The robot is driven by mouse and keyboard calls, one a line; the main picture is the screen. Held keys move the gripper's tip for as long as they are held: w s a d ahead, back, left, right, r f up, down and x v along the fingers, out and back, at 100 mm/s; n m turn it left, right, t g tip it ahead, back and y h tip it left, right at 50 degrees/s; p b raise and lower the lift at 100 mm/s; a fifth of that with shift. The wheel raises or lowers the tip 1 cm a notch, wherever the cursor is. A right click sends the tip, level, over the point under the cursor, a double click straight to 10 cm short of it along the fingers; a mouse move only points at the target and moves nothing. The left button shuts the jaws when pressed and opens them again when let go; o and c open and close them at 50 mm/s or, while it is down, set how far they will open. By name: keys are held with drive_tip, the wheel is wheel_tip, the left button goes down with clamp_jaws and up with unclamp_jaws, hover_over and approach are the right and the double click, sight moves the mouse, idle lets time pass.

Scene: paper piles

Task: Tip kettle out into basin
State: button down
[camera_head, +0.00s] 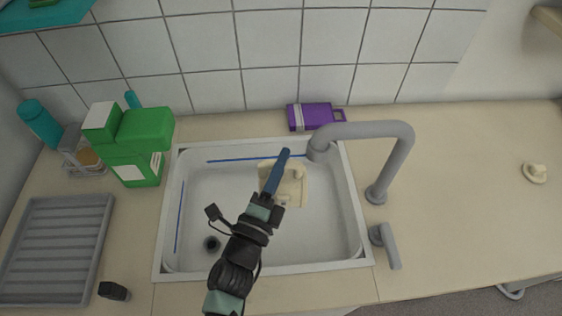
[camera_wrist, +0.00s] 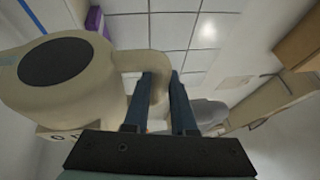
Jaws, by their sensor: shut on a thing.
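The cream kettle (camera_head: 295,192) is over the white basin (camera_head: 325,235), partly hidden by my gripper in the head view. In the wrist view the kettle (camera_wrist: 30,90) fills the left side, with a round dark opening facing the camera. My gripper (camera_head: 282,160) has its blue fingers around the kettle's handle, which shows between the fingers in the wrist view (camera_wrist: 160,80). The kettle's exact tilt is hard to tell. I see no liquid coming out. A cream lid (camera_head: 535,173) lies on the counter at the right.
A grey tap (camera_head: 350,130) arches over the basin's back right, close to the kettle. A green carton (camera_head: 140,150), a grey drying rack (camera_head: 55,250) and a dark small block (camera_head: 114,291) stand left. A purple box (camera_head: 312,116) lies behind. The right counter is mostly clear.

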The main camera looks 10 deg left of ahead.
drive_tip(key=shift+a, duration=0.15)
drive_tip(key=shift+s+a+n+b, duration=0.1)
drive_tip(key=shift+n+b, duration=0.2)
drive_tip(key=shift+b, duration=0.1)
drive_tip(key=shift+a, duration=0.15)
drive_tip(key=shift+a+r+n+t, duration=0.1)
drive_tip(key=shift+a+n+t, duration=0.1)
drive_tip(key=shift+n+t, duration=0.15)
